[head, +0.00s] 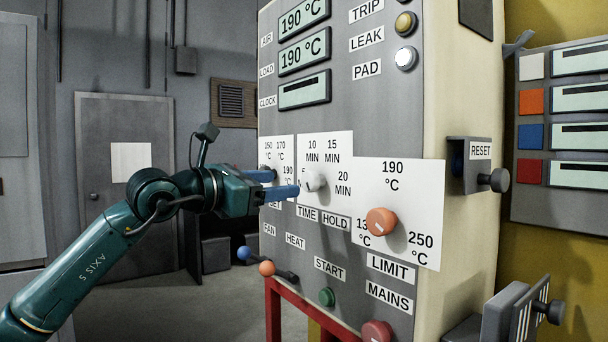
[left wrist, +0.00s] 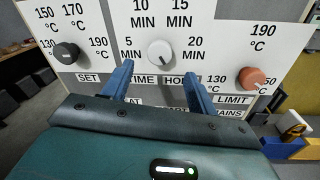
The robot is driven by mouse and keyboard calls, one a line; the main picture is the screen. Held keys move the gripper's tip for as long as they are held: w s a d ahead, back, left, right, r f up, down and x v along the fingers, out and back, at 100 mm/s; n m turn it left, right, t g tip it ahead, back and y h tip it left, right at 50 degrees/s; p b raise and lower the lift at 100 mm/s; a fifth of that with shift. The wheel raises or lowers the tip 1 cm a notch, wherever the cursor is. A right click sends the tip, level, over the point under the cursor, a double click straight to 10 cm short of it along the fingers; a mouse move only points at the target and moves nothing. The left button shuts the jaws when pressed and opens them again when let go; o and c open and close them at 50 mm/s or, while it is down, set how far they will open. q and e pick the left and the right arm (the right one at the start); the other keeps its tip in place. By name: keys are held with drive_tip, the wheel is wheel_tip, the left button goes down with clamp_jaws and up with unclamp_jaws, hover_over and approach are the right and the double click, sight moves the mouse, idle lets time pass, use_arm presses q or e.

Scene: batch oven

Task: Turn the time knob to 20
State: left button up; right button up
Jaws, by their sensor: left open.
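The time knob (head: 314,180) is a round white knob on a white plate marked 5, 10, 15 and 20 MIN. It also shows in the left wrist view (left wrist: 159,52), just beyond the gap between my fingers; I cannot tell exactly where its mark points. My left gripper (head: 284,183) is open, with blue fingers facing the panel just left of the knob in the head view. In the left wrist view its fingertips (left wrist: 158,70) are spread to either side below the knob, apart from it. My right gripper is not in view.
The black set knob (left wrist: 66,52) is left of the time knob, and the orange limit knob (head: 381,221) is right of it. A reset lever (head: 497,180) sticks out at the right. Below are a green start button (head: 327,297) and a red mains knob (head: 376,331).

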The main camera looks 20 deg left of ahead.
sight(307, 181)
use_arm(q)
drive_tip(key=p+x, duration=0.2)
drive_tip(key=x, duration=0.5)
drive_tip(key=shift+w+d, duration=0.1)
drive_tip(key=shift+w, duration=0.1)
drive_tip(key=shift+c, duration=0.5)
drive_tip(key=c, duration=0.9)
